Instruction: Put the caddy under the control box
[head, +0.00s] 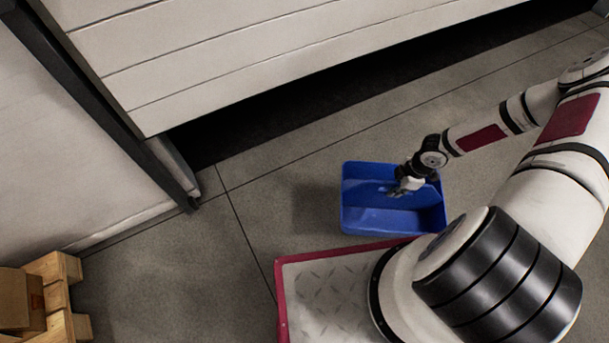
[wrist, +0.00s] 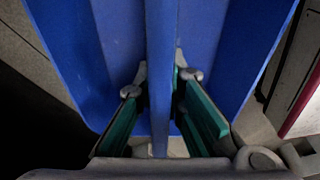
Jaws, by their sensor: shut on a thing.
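The caddy (head: 390,222) is a blue open tray with an upright divider along its middle. It is in the middle right of the head view, over the grey floor just past my base. My gripper (head: 399,189) reaches into it from the right and is shut on the divider. In the wrist view the two green-padded fingers of my gripper (wrist: 160,84) stand on either side of the caddy's divider (wrist: 160,60). I cannot tell whether the caddy touches the floor; a soft shadow lies to its left. I cannot make out a control box in either view.
A large white panelled body (head: 250,50) spans the top, with a dark gap (head: 290,115) beneath its lower edge. A dark post (head: 130,130) stands at left. Wooden pallet pieces (head: 55,290) with a brown box lie lower left. Floor (head: 180,260) between is clear.

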